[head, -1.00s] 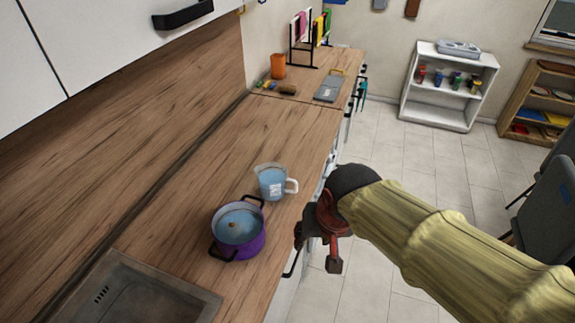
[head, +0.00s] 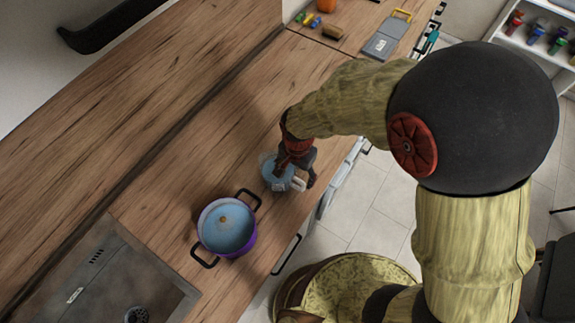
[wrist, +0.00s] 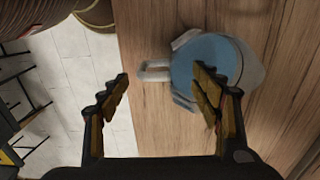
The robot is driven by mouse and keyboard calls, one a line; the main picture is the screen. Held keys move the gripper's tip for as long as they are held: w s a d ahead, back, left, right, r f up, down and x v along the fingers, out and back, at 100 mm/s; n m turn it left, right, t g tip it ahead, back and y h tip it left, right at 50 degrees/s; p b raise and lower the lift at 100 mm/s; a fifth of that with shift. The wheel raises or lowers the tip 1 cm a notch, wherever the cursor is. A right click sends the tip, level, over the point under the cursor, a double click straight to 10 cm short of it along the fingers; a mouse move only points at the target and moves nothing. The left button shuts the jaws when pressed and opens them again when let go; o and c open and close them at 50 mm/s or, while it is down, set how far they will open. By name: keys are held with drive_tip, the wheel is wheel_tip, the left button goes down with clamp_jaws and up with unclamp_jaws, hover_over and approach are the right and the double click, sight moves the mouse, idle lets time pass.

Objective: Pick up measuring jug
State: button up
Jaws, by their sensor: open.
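The measuring jug (head: 275,180) stands on the wooden worktop, partly hidden behind my gripper (head: 298,177) in the head view. In the wrist view the jug (wrist: 205,55) is seen from above, with a bluish inside and a pale handle pointing left. My gripper (wrist: 160,78) is open and empty, its fingers spread. The handle shows between the two fingertips in that view, and the right finger overlaps the jug's body. I cannot tell how far the fingers are above it.
A purple pot (head: 228,228) with black handles stands close to the jug, nearer the sink (head: 95,285). The worktop's front edge runs close beside the jug, with floor beyond. A grey board (head: 386,40) and small items lie farther along. Worktop behind the jug is clear.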

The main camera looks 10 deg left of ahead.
sight(298, 188)
drive_tip(key=shift+s+f, duration=0.1)
drive_tip(key=shift+f, duration=0.85)
drive_tip(key=f, duration=0.5)
drive_tip(key=shift+d, duration=0.4)
drive_tip(key=shift+c, duration=0.5)
drive_tip(key=c, duration=1.5)
clamp_jaws()
